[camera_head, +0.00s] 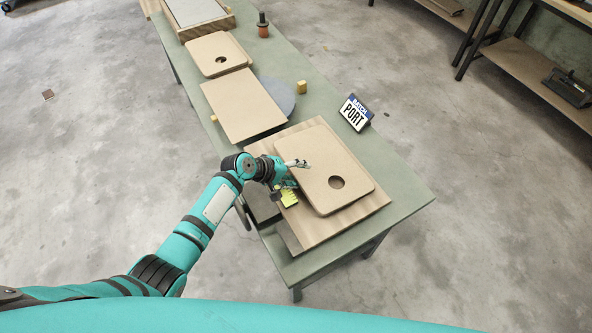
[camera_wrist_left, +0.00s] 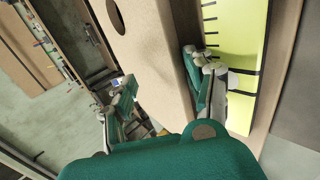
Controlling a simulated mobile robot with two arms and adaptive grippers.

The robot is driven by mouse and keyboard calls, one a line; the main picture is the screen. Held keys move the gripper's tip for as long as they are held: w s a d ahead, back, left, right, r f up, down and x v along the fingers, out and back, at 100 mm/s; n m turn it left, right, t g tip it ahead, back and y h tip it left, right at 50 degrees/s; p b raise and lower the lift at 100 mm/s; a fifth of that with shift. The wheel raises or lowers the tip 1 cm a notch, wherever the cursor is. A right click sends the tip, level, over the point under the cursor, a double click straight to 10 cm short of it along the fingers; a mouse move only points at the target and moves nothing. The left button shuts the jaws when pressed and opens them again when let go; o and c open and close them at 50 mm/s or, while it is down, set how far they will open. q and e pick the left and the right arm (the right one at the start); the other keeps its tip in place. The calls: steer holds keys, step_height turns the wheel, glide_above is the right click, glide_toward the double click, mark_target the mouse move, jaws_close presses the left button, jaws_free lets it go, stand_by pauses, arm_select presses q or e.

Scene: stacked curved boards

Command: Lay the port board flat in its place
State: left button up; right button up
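A tan board (camera_head: 310,150) with rounded corners and one round hole, presumably the port board, lies over a wooden base (camera_head: 300,235) in the head view. A sign reading "PORT" (camera_head: 353,112) stands beside it. My left gripper (camera_head: 290,172) is at the board's left edge, one finger showing above its top face. In the left wrist view the board (camera_wrist_left: 155,50) runs between the fingers of my left gripper (camera_wrist_left: 165,95), one on each side of its edge. I cannot tell whether both fingers press on it. The board's underside is hidden. My right gripper is not in view.
A yellow ruled piece (camera_head: 289,197) lies beside the gripper, also in the left wrist view (camera_wrist_left: 232,45). Farther along the green table (camera_head: 395,175) are a plain tan board (camera_head: 243,105), another holed board (camera_head: 215,52), a grey disc (camera_head: 280,93) and an orange-black item (camera_head: 263,27).

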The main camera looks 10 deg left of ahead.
arm_select(q)
steer(key=shift+w+d+r+g+y+p, duration=0.2)
steer(key=shift+g+y+p, duration=0.25)
steer(key=shift+p, duration=0.65)
steer(key=shift+f, duration=0.1)
steer(key=shift+s+a+r+p, duration=0.15)
steer(key=shift+s+r+p, duration=0.05)
steer(key=shift+p, duration=0.3)
steer(key=p+v, duration=0.5)
steer(key=shift+r, duration=0.1)
steer(key=shift+r+p, duration=0.1)
steer(key=shift+p, duration=0.2)
steer(key=shift+s+a, duration=0.15)
steer(key=o, duration=0.6)
steer(key=shift+c, duration=0.2)
